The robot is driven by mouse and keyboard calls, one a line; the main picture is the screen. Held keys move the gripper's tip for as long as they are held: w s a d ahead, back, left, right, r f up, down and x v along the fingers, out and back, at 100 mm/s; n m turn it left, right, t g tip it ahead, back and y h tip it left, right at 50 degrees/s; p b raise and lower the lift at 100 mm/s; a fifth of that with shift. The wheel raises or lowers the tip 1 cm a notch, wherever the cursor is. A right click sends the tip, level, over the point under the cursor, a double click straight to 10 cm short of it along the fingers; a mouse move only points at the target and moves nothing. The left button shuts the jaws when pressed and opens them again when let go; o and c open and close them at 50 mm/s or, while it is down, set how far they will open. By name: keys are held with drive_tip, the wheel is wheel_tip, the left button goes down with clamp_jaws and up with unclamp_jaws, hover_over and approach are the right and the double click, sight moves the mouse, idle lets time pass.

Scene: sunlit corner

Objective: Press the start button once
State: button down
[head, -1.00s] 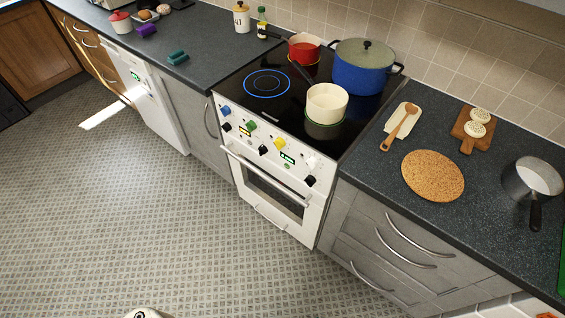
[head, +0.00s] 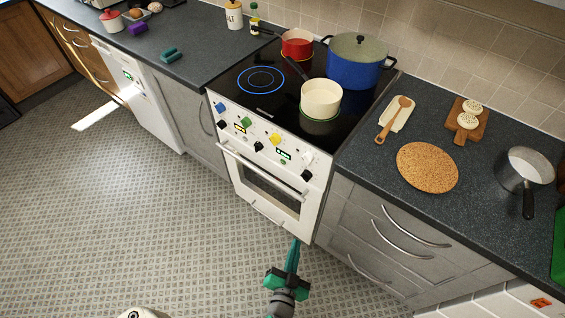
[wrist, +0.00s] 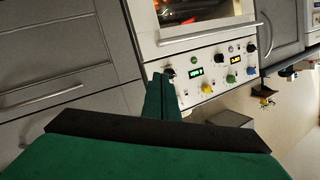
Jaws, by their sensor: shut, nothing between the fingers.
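The white cooker (head: 262,172) has a sloping front panel with blue, green, yellow, white and black knobs and two small lit displays. The wrist view shows this panel upside down, with a green-lit display (wrist: 196,72) and a small round green button (wrist: 194,59) beside it. I cannot read any label marking a start button. A white appliance (head: 135,90) at the left also has a small lit green panel. My gripper (head: 295,243) is shut and empty, low in front of the cooker's right side and apart from it. Its fingertips (wrist: 160,76) overlap the panel's edge in the wrist view.
The hob carries a cream pot (head: 321,99), a red pan (head: 297,43) and a large blue pot (head: 357,68). The right worktop holds a cork mat (head: 428,167) and a steel saucepan (head: 527,167). Drawers with protruding handles stand right of the cooker. The floor left of my gripper is clear.

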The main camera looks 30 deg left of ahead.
sight(283, 162)
drive_tip(key=w+a+n+g+y, duration=0.1)
drive_tip(key=w+a+y, duration=0.2)
drive_tip(key=w+a, duration=0.3)
drive_tip(key=w+a+g+y, duration=0.1)
drive_tip(key=w+a, duration=0.6)
drive_tip(key=a, duration=0.8)
drive_tip(key=shift+w+a+r+n+y, duration=0.2)
drive_tip(key=shift+a+r+n+y, duration=0.15)
drive_tip(key=shift+y, duration=0.55)
drive_tip(key=shift+d, duration=0.1)
drive_tip(key=shift+w+d, duration=0.2)
drive_tip(key=shift+w, duration=2)
drive_tip(key=shift+w+d, duration=0.15)
drive_tip(key=shift+w, duration=2.05)
drive_tip(key=shift+w, duration=0.1)
drive_tip(key=shift+w, duration=0.3)
